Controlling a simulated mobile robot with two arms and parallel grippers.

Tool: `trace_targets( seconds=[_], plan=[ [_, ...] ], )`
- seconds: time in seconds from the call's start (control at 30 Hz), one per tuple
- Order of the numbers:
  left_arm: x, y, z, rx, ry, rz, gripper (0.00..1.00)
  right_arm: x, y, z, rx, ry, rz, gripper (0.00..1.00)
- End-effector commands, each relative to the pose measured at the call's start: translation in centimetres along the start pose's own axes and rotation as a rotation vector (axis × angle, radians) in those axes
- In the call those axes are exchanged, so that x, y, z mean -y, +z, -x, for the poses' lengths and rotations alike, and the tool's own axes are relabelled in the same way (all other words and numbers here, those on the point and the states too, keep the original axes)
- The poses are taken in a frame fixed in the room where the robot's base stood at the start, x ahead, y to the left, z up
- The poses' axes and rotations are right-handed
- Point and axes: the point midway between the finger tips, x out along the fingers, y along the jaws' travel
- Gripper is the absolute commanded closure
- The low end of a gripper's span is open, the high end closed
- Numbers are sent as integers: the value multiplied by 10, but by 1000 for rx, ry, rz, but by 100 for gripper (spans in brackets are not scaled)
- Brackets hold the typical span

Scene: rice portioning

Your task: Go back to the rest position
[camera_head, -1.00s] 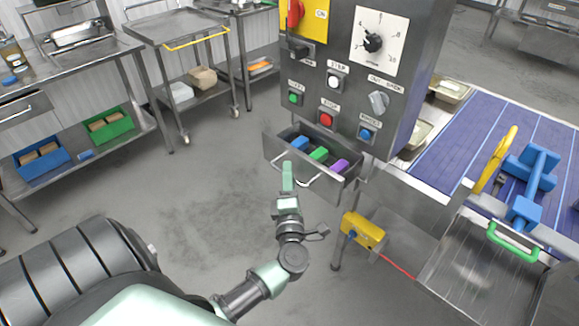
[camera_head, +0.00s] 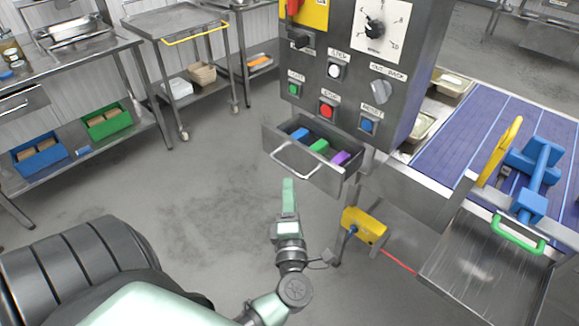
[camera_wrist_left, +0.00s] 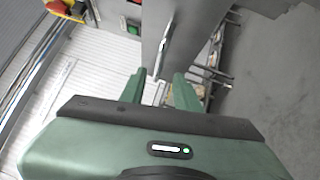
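My left gripper (camera_head: 288,186) hangs in front of the open drawer (camera_head: 352,177) of the control cabinet, just short of its bar handle (camera_head: 296,165). In the left wrist view its two green fingers (camera_wrist_left: 158,90) stand apart with nothing gripped between them. The drawer is pulled out and holds a blue (camera_head: 300,133), a green (camera_head: 319,146) and a purple item (camera_head: 341,158). My right gripper is not in view.
The grey cabinet (camera_head: 350,75) carries buttons and a dial. A yellow box (camera_head: 364,226) with a red cable stands right of my arm. A blue conveyor (camera_head: 465,135) is at right. Steel tables and a cart (camera_head: 180,25) stand at left. The floor (camera_head: 200,190) between is clear.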

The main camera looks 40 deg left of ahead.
Motion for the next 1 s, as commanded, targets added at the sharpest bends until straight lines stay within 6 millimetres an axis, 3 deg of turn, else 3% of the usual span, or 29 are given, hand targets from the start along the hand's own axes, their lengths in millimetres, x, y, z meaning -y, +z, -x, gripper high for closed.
trace_targets(
  seconds=[0.43,0.57,0.67,0.8,0.9,1.0],
  plan=[
    [1,1,0,4,0,-4,68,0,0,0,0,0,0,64],
    [22,13,4,76,-7,-107,68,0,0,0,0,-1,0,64],
    [66,32,18,215,-26,-296,68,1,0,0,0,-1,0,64],
    [158,54,59,488,-90,-631,68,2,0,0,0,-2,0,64],
    [224,52,98,680,-152,-845,68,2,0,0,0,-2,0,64],
    [285,37,142,865,-221,-1036,68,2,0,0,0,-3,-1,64]
  ],
)
